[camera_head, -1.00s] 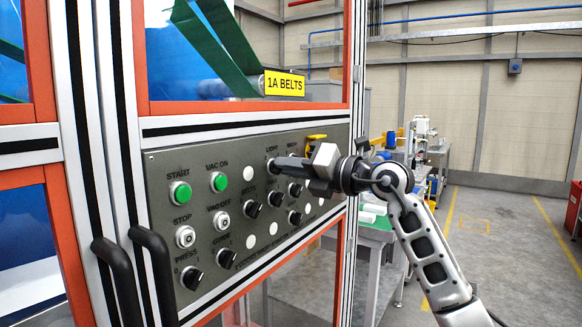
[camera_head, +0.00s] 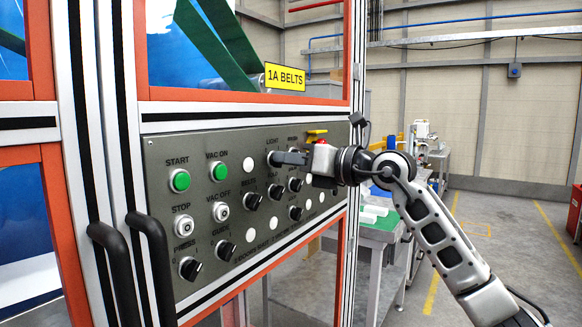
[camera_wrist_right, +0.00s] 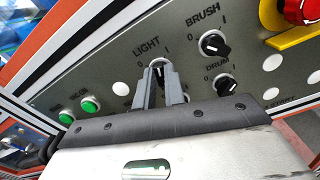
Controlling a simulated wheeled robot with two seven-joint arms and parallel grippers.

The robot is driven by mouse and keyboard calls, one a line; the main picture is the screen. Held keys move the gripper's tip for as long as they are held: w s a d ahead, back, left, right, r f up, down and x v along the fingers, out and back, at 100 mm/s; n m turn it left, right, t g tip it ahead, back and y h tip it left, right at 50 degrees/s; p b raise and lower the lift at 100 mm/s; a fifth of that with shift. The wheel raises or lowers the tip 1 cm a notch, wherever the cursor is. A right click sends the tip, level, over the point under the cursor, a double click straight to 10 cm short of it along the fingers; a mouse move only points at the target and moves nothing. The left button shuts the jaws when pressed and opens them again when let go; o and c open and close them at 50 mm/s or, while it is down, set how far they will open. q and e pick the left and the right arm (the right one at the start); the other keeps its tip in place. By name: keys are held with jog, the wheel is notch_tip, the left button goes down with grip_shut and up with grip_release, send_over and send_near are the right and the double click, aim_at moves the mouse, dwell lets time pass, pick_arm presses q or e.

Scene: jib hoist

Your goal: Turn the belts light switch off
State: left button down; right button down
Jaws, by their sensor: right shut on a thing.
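The grey control panel (camera_head: 165,240) fills the lower middle of the head view, under a yellow "1A BELTS" sign (camera_head: 285,77). The light switch is a dark rotary knob (camera_wrist_right: 158,64) on a white round base, under the label LIGHT in the right wrist view, with marks 0 and I. My right gripper (camera_head: 279,158) reaches the panel from the right. Its two fingers (camera_wrist_right: 160,76) are shut on the light switch, one on each side. The fingers cover much of the knob, so its exact pointing is hard to read. My left gripper is not in view.
The brush knob (camera_wrist_right: 213,43) and drum knob (camera_wrist_right: 227,85) sit close to the right of my fingers. A red emergency stop (camera_wrist_right: 302,10) on yellow is farther right. Green buttons (camera_head: 180,181) and door handles (camera_head: 150,262) are at the left. Open floor lies right.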

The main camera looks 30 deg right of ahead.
pick_arm(q)
jog(key=b, duration=0.1)
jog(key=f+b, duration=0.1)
jog(key=b, duration=0.1)
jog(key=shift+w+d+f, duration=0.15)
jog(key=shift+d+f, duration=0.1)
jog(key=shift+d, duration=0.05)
pick_arm(e)
jog(key=n, duration=1.2)
jog(key=shift+a, duration=0.2)
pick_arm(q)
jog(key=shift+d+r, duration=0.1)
pick_arm(e)
jog(key=shift+s, duration=0.1)
jog(key=shift+n, duration=0.3)
jog(key=c, duration=1.5)
grip_release()
pick_arm(q)
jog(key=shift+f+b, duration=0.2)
jog(key=shift+b, duration=0.1)
pick_arm(e)
jog(key=shift+f, duration=0.1)
